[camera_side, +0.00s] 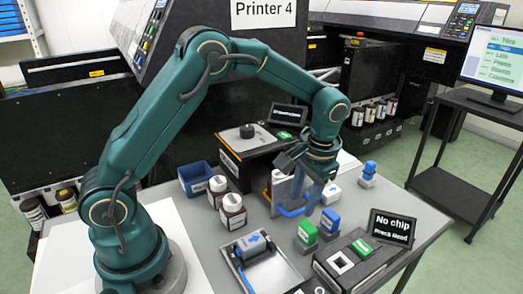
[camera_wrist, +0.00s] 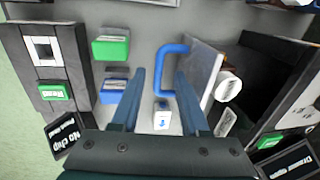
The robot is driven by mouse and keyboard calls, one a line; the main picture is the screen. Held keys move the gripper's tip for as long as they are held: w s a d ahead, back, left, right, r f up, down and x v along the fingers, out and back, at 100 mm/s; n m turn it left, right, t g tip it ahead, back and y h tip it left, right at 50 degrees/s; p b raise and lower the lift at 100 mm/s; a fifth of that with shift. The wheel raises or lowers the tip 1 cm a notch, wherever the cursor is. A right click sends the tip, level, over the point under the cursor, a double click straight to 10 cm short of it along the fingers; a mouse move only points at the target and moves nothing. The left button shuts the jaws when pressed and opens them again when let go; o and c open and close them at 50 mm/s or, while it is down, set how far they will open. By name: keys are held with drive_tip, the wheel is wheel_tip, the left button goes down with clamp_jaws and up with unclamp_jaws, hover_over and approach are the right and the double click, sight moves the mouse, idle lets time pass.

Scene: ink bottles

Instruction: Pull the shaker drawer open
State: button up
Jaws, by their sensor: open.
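The shaker is a black box with a round knob on top (camera_side: 247,131); it is at right in the wrist view (camera_wrist: 270,75). Its drawer (camera_wrist: 207,62) stands out from the box, and a white-capped bottle (camera_wrist: 228,86) shows in it. The drawer's blue loop handle (camera_wrist: 172,48) also shows low at the drawer in the side view (camera_side: 291,212). My gripper (camera_wrist: 160,74) is open, its fingers on either side of the handle's outer bar, with gaps visible. In the side view my gripper (camera_side: 306,203) hangs beside the drawer and partly hides it.
A green block (camera_wrist: 110,44) and a blue block (camera_wrist: 114,90) stand near the chip reader (camera_wrist: 45,60) with its "No chip" sign (camera_side: 392,227). A small white piece (camera_wrist: 162,117) is close by. Bottles (camera_side: 232,212), a blue bin (camera_side: 195,178) and a tray (camera_side: 275,275) stand left.

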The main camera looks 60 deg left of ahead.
drive_tip(key=r, duration=0.3)
drive_tip(key=shift+d+r, duration=0.3)
drive_tip(key=shift+d, duration=0.05)
wheel_tip(320, 180, up, 7)
idle(0.8)
